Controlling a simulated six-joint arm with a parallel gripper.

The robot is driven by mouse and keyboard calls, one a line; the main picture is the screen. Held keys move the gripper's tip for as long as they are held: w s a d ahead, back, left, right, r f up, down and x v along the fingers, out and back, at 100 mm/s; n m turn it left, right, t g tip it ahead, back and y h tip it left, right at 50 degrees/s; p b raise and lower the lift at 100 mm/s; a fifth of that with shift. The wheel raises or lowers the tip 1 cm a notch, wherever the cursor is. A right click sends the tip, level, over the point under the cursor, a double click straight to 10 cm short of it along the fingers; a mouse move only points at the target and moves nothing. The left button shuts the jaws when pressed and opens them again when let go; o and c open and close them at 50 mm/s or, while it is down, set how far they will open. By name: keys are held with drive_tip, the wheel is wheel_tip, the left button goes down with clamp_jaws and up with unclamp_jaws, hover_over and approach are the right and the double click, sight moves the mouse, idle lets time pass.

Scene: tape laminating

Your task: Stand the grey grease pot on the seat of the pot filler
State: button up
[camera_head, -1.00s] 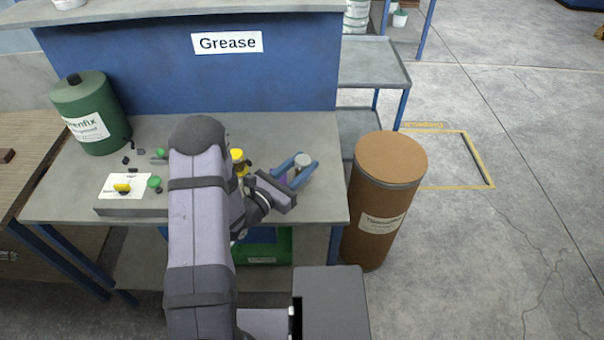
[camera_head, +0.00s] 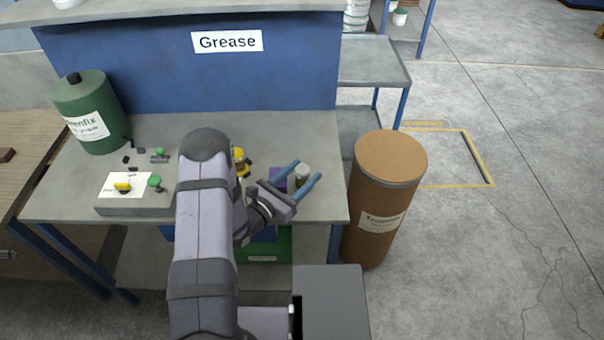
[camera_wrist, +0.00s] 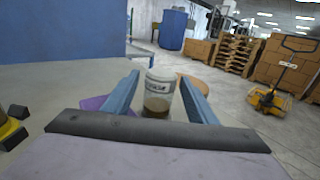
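The grease pot (camera_head: 303,172), with a pale grey top, stands near the right end of the bench. In the wrist view the pot (camera_wrist: 158,95) is upright between my fingers, with a pale label and a brownish lower part. My gripper (camera_head: 308,170) points away from my body, its two blue fingers apart on either side of the pot. In the wrist view narrow gaps show between pot and fingers. The pot's base is hidden by my gripper. A yellow and black device (camera_head: 240,163), partly behind my arm, may be the pot filler; I cannot make out its seat.
A purple object (camera_head: 278,178) lies just left of the pot, close to my left finger. A green drum (camera_head: 88,115) and a grey box with a yellow knob (camera_head: 135,205) are at the bench's left. A brown drum (camera_head: 385,190) stands off the bench's right end.

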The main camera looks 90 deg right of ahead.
drive_tip(key=shift+r, duration=0.1)
drive_tip(key=shift+r, duration=0.15)
drive_tip(key=b+v, duration=0.2)
drive_tip(key=v, duration=0.9)
drive_tip(key=shift+w+a+b, duration=0.3)
drive_tip(key=shift+a, duration=0.1)
